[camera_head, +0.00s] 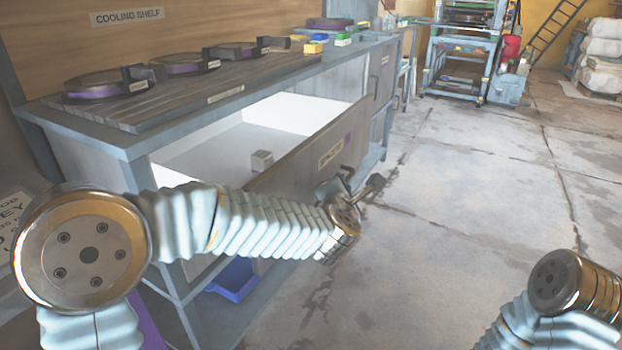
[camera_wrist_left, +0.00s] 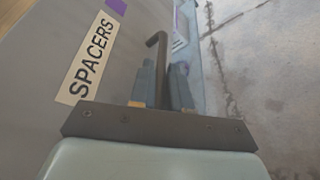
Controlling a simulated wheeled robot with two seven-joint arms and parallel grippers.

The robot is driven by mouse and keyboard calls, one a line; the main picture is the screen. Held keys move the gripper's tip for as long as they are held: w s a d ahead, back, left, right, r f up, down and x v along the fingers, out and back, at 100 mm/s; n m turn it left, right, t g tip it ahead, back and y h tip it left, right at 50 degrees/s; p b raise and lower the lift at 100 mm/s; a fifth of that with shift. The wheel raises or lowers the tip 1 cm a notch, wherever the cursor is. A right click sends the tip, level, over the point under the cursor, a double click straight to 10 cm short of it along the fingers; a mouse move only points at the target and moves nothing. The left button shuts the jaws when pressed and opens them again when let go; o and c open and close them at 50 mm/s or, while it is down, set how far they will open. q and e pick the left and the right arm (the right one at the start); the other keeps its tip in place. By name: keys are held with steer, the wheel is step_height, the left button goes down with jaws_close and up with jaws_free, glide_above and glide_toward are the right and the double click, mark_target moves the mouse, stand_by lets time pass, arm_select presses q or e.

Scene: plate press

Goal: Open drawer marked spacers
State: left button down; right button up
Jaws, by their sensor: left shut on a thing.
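The drawer marked spacers (camera_head: 290,158) stands pulled out of the grey bench in the head view, its white inside showing. A small pale block (camera_head: 262,160) lies in it. Its front carries the SPACERS label (camera_wrist_left: 92,58), large in the left wrist view. The dark bent handle (camera_wrist_left: 158,62) is on the drawer front, right of the label in the left wrist view. My left gripper (camera_wrist_left: 165,85) is shut on the handle, one finger each side of it; it also shows at the drawer front in the head view (camera_head: 347,183). My right gripper is not in view.
The bench top (camera_head: 120,135) carries several round plates in dark holders and small coloured blocks (camera_head: 313,47). A blue bin (camera_head: 235,278) sits low under the drawer. The concrete floor (camera_head: 480,180) to the right is clear. A machine frame (camera_head: 465,50) stands far back.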

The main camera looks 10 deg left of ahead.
arm_select(q)
steer(key=s+d, duration=0.2)
steer(key=d, duration=0.5)
steer(key=shift+s+d, duration=0.25)
steer(key=shift+s, duration=0.15)
steer(key=c, duration=1.2)
jaws_free()
steer(key=shift+o, duration=0.2)
steer(key=v, duration=1.3)
steer(key=shift+s+b, duration=0.35)
